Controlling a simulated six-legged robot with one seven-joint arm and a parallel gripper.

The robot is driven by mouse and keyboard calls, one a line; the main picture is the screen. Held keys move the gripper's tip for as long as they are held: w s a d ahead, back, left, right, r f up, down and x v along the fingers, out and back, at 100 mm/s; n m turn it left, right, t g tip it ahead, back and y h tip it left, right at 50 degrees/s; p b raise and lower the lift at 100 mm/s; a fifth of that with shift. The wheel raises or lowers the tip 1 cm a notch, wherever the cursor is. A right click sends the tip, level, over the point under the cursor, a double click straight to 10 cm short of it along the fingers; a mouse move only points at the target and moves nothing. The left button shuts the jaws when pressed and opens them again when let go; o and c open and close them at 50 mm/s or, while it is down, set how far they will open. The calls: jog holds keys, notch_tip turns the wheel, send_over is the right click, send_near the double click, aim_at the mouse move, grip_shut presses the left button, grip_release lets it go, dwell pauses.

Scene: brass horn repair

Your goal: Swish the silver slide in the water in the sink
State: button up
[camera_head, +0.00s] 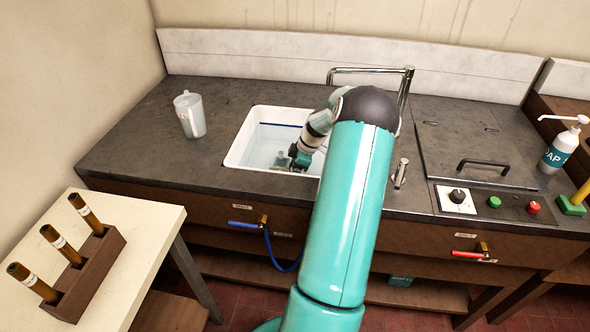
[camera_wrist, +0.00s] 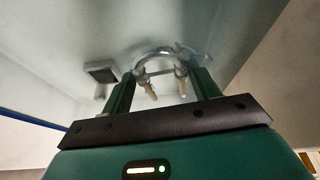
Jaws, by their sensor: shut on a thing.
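The white sink (camera_head: 240,152) is set into the dark counter and holds clear water (camera_head: 262,150), with a blue line on its inner wall. My gripper (camera_head: 300,160) reaches down into the sink at its right side, behind my arm. In the wrist view my gripper (camera_wrist: 162,84) is shut on the silver slide (camera_wrist: 146,58), a U-shaped tube with its bow pointing away and two brass-coloured ends between the fingers. The slide is hidden or too small in the head view. I cannot tell how deep it is in the water.
A chrome faucet (camera_head: 372,70) stands behind the sink. A clear jug (camera_head: 190,114) stands left of it. A lidded panel (camera_head: 478,150), buttons and a soap bottle (camera_head: 562,148) are to the right. A rack (camera_head: 92,275) with brown tubes sits on the front-left table.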

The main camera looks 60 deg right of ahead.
jog(key=shift+w+a+f, duration=0.3)
jog(key=shift+w+a, duration=0.15)
jog(key=shift+w, duration=0.1)
jog(key=shift+r, duration=0.15)
jog(key=shift+w, duration=0.1)
jog(key=shift+d+r, duration=0.1)
jog(key=shift+d, duration=0.05)
